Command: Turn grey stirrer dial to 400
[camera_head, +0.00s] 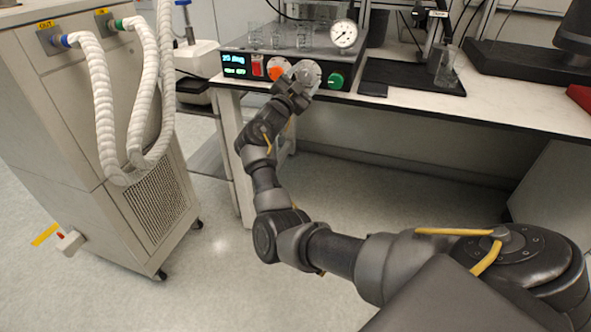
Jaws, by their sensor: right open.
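The grey stirrer dial (308,72) is on the front panel of the black stirrer unit (351,75), between an orange dial (278,67) and a green dial (336,81). My right gripper (299,82) is open at the grey dial, and its fingers partly cover it. I cannot tell whether the fingers touch the dial. A display (235,65) with green and blue digits sits at the panel's left end; its digits are too small to read surely. My left gripper is not in view.
The unit stands on a white bench (510,108) with glass vessels (304,38) and a pressure gauge (343,34) on top. A black tray (412,76) with a beaker (446,66) lies to the right. A cabinet (60,110) with white hoses (103,95) stands left.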

